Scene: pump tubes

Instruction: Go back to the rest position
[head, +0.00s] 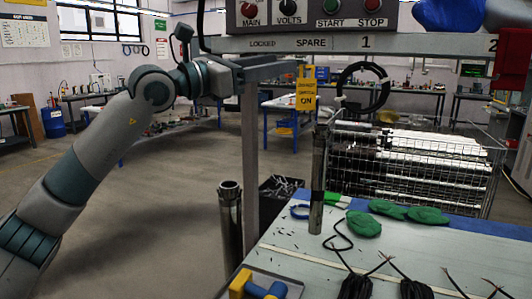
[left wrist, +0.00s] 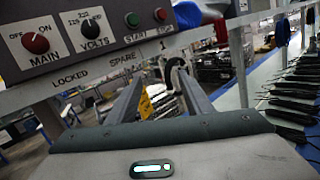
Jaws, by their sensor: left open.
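My left arm comes in from the left of the head view, raised. My left gripper (head: 298,66) is open and empty, just below the grey control box (head: 312,14) and in front of the labelled rail. The left wrist view shows its two fingers apart with nothing between them (left wrist: 160,82). A dark metal tube (head: 318,185) stands upright on the table (head: 290,262). A second, thicker tube (head: 230,225) stands upright left of the table edge. My right gripper is not in view.
A yellow tag (head: 306,95) and a black cable coil (head: 363,88) hang below the rail (head: 420,44), close to the gripper. A wire cage (head: 410,165) stands behind. Open floor lies left.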

